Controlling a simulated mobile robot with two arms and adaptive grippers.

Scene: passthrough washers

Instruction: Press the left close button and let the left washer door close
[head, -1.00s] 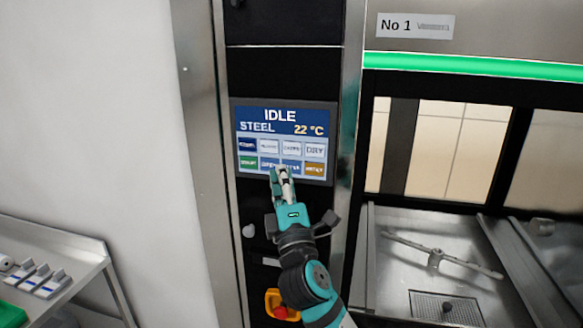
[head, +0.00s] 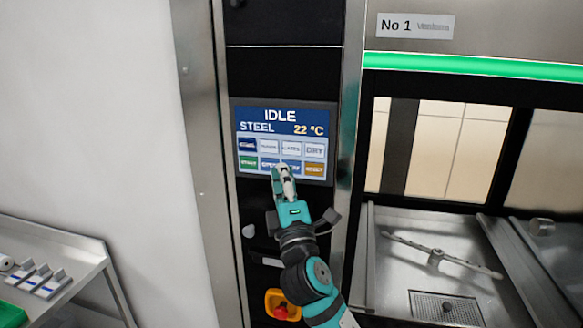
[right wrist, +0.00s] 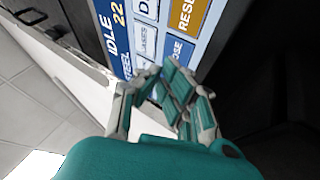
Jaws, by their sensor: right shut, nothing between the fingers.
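The control panel (head: 284,117) reads IDLE, STEEL, 22 °C and has two rows of buttons. The close button (right wrist: 181,52) is in the lower row between the open and the orange reset buttons; my fingers hide part of it in the head view. My right gripper (head: 284,168) is shut and empty, its fingertips over the open and close buttons. In the right wrist view its fingertips (right wrist: 163,72) are right by the close button; I cannot tell whether they touch. The washer chamber (head: 398,223) labelled No 1 stands open, with no door across its front. My left gripper is out of view.
A spray arm (head: 436,255) and a drain grate (head: 445,306) show inside the chamber. A red emergency knob (head: 281,312) on a yellow base is below the panel. A metal side table (head: 75,250) with small items stands at the left.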

